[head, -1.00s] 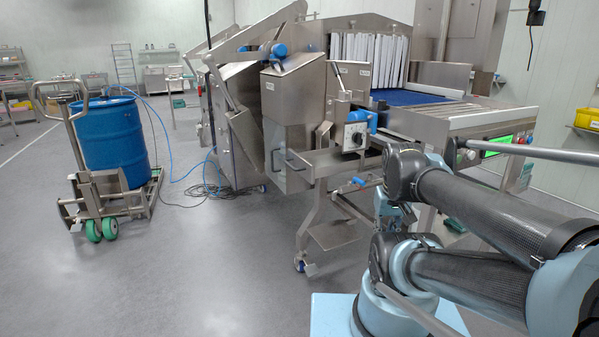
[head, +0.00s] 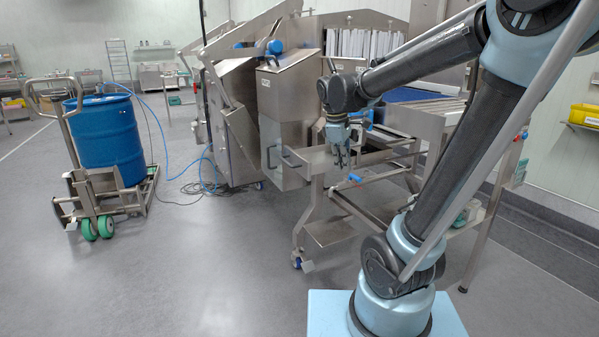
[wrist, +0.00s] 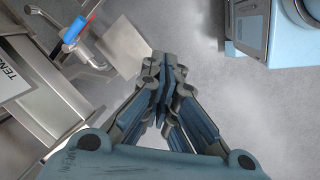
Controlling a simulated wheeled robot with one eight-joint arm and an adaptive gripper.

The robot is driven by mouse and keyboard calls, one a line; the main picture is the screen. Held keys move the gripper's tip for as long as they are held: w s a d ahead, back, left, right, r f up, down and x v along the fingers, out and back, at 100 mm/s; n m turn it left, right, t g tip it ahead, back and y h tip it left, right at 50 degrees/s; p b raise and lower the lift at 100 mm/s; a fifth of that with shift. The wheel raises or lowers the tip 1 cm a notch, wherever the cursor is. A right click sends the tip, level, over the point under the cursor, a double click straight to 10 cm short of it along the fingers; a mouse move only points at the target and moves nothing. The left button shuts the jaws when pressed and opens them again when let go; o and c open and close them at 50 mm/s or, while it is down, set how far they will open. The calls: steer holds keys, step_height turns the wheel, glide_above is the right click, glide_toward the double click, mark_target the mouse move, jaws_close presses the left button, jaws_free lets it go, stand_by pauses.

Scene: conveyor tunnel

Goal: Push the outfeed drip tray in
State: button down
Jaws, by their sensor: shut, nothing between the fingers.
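The outfeed end of the steel conveyor machine faces me in the head view. A shallow steel tray-like part (head: 308,158), which looks like the drip tray, sticks out low at this end, beside a dark bar handle. My gripper (head: 341,160) hangs fingers down in front of the tray's right part and hides some of it. I cannot tell whether they touch. In the wrist view my gripper (wrist: 163,72) is shut and empty, above grey floor. Steel edges (wrist: 62,105) of the machine lie to its left; which one is the tray is unclear.
A blue-handled valve (wrist: 76,30) on a pipe is near my gripper, at the wrist view's upper left. The machine's legs and low shelf (head: 330,232) stand below. A blue drum (head: 108,142) on a trolley is at the left.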

steer(key=w+a+n+h, duration=0.1)
steer(key=w+a+n, duration=0.45)
steer(key=a, duration=0.55)
steer(key=w+a+n+h, duration=0.1)
steer(key=w+a+n, duration=0.5)
steer(key=a, duration=0.4)
steer(key=w+d+f, duration=0.4)
steer(key=d+f, duration=0.2)
steer(key=f, duration=0.3)
steer(key=shift+w+d+f+m+t, duration=0.15)
steer(key=shift+w+f+m+t, duration=0.1)
steer(key=shift+f+m+t, duration=0.15)
steer(key=shift+r, duration=0.1)
